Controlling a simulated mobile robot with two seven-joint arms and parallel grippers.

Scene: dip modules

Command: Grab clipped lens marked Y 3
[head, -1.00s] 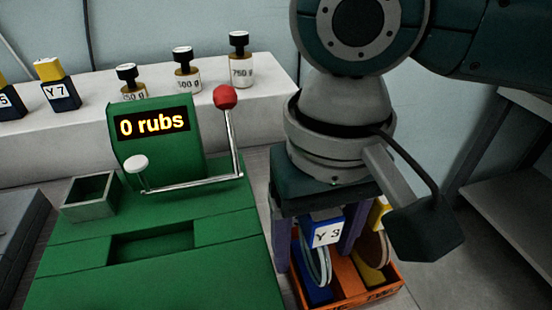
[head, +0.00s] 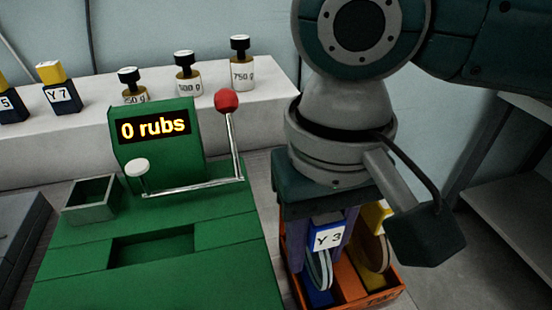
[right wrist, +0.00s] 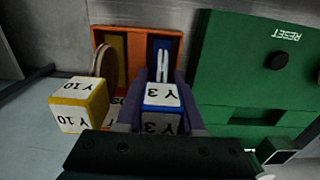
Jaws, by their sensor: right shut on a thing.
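The clipped lens marked Y 3 has a blue block with a white label (head: 328,237) and a pale round lens (head: 319,270) hanging below it. It stands in an orange box, its lens inside a slot. My right gripper (head: 327,226) points down over the box, its purple fingers shut on the blue block. In the right wrist view the Y 3 block (right wrist: 161,96) sits between both fingers. My left gripper is not in view.
A yellow-topped lens marked Y 10 (right wrist: 80,103) stands beside it in the orange box (head: 380,300). A green machine (head: 150,255) reading "0 rubs", with a red-knobbed lever (head: 228,102), is close on the left. Weights and the Y 7 block (head: 58,92) stand on a white ledge.

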